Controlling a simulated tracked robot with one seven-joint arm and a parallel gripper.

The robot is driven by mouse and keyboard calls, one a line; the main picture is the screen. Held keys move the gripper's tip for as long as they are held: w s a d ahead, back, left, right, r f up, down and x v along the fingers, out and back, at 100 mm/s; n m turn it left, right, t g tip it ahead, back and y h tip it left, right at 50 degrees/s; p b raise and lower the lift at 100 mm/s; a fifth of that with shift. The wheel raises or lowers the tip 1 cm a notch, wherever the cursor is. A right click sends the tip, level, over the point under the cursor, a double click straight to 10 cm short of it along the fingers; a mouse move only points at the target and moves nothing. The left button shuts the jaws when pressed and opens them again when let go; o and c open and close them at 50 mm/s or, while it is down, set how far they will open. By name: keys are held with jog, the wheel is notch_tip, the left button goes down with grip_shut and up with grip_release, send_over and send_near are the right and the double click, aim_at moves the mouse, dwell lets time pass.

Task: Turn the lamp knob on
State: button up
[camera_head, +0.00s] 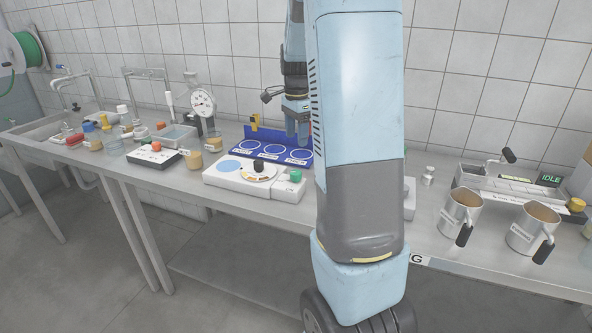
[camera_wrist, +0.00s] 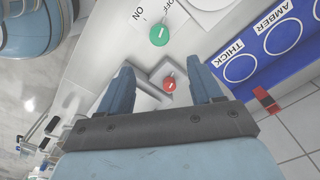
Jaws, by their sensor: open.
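A round green knob (camera_wrist: 158,35) with a pale mark sits on a white panel, beside printed ON and OFF labels, in the wrist view. A green knob (camera_head: 295,176) also shows on a small white box in the head view. A red knob (camera_wrist: 168,84) with a pale mark shows between my fingers, lower in the wrist view. My gripper (camera_wrist: 160,64) is open and empty, its fingers apart on either side of the red knob in the picture; contact cannot be told. In the head view my gripper (camera_head: 297,138) hangs above the bench, near the blue rack. Which knob is the lamp's is not labelled.
A blue rack (camera_head: 268,133) with ringed places, including THICK and AMBER, stands behind the white device (camera_head: 225,179) with its black knob (camera_head: 259,165). Jars and a dial gauge (camera_head: 203,103) stand left. Two metal jugs (camera_head: 461,213) stand right. The tiled wall closes the back.

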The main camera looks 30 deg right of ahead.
aim_at(296, 172)
notch_tip(296, 172, down, 13)
jog(key=shift+r, duration=0.2)
dwell(0.3)
jog(key=c, duration=1.1)
jog(key=shift+o, duration=0.2)
